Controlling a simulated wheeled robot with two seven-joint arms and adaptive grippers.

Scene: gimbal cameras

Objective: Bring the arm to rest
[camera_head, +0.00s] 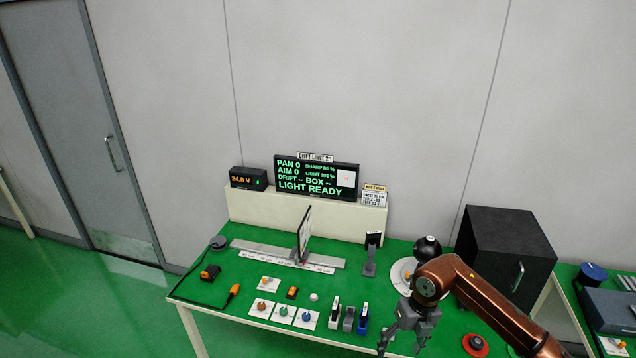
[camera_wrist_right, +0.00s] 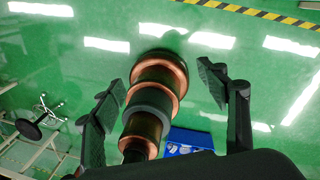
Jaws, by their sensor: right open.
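My right arm (camera_head: 490,300) comes in from the lower right of the head view, bent, with its copper links over the right end of the green table (camera_head: 240,275). My right gripper (camera_head: 404,343) points down near the table's front edge, right of the small upright blocks. It is open, with nothing visible between its fingers. In the right wrist view, its two dark fingers (camera_wrist_right: 162,85) stand wide apart, with a copper and dark column behind them and the green floor beyond. My left gripper is not in view.
A black ball-shaped device (camera_head: 427,248) on a white round base stands close behind my right arm. A black box (camera_head: 505,250) is at the back right, and a red button (camera_head: 475,344) at the front right. Several blocks (camera_head: 349,318) and knobs line the front. A display (camera_head: 317,178) reads LIGHT READY.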

